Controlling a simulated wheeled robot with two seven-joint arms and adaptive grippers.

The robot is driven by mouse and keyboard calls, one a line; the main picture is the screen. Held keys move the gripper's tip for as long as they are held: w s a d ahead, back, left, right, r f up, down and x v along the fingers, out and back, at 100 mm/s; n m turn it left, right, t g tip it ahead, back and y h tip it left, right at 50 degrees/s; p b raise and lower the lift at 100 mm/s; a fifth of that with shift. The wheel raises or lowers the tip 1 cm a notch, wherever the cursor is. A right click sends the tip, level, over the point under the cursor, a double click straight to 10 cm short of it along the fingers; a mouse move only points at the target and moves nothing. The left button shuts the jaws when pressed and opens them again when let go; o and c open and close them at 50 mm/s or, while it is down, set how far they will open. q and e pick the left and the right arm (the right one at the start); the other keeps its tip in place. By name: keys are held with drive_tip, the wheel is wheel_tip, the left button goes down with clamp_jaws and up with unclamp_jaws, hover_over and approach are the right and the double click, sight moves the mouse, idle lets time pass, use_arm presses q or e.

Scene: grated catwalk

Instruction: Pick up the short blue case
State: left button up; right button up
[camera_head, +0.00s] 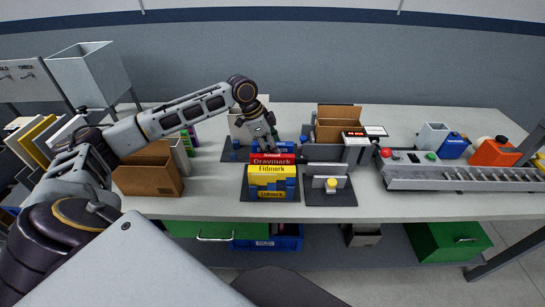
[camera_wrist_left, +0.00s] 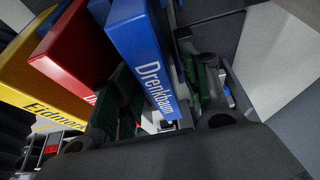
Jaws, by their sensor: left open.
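A blue case (camera_head: 287,147) stands at the back of a row of upright cases, behind the red case (camera_head: 272,159) and the yellow case (camera_head: 270,170). In the left wrist view the blue case (camera_wrist_left: 147,52) is lettered "Drenkbaum" and looms close. My left gripper (camera_head: 270,136) is open at the back of the row. Its green-padded fingers (camera_wrist_left: 165,95) show on either side of the blue case's near end. I cannot tell whether they touch it. The gripper hides part of the blue case in the head view. My right gripper is not in view.
Cardboard boxes (camera_head: 149,177) stand left, and a conveyor (camera_head: 440,179) runs at right. The front table strip is clear.

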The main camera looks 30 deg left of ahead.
use_arm(q)
drive_tip(key=shift+c, duration=0.6)
drive_tip(key=c, duration=0.4)
clamp_jaws()
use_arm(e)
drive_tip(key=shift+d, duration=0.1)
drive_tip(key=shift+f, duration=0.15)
use_arm(q)
drive_tip(key=shift+r+b, duration=0.2)
drive_tip(key=shift+b, duration=0.4)
wheel_tip(320, 180, up, 10)
drive_tip(key=shift+p, duration=0.35)
drive_tip(key=shift+r, duration=0.1)
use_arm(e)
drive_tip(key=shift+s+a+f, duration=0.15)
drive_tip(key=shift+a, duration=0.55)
